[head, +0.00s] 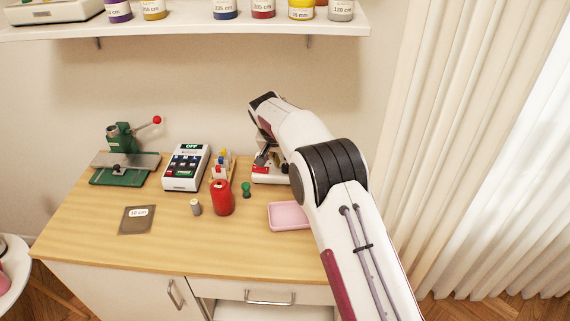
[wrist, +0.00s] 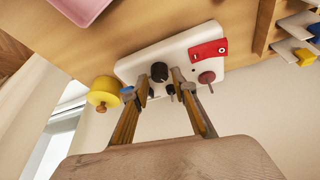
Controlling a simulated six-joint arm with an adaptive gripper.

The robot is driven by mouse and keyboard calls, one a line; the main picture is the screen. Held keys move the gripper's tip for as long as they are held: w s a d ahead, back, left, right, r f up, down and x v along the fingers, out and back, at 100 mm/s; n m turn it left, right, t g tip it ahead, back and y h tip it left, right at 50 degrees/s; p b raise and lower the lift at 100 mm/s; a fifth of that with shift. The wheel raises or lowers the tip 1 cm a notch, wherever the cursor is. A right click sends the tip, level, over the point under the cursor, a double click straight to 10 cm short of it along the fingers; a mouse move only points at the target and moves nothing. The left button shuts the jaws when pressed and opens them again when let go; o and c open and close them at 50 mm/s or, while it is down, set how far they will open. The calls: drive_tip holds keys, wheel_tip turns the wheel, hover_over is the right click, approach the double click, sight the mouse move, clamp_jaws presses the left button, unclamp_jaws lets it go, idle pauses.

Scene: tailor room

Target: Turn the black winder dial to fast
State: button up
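The winder is a white box (wrist: 140,66) in the wrist view, with a red panel (wrist: 208,50) on it. A black round knob (wrist: 159,71), which looks like the dial, stands on its face. A smaller dark part (wrist: 169,89) sits close by; I cannot tell what it is. My gripper (wrist: 161,86) is open, with one finger on each side of the black knob. I cannot tell whether the fingers touch it. No dial marking is readable. In the head view the winder (head: 267,178) is mostly hidden behind my arm.
A dark red knob (wrist: 206,77) and a yellow cylinder (wrist: 103,92) are close to my fingers. A keypad device (head: 186,168) and green press (head: 125,165) are further left.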

drive_tip(key=shift+v, duration=2.85)
drive_tip(key=shift+d, duration=0.1)
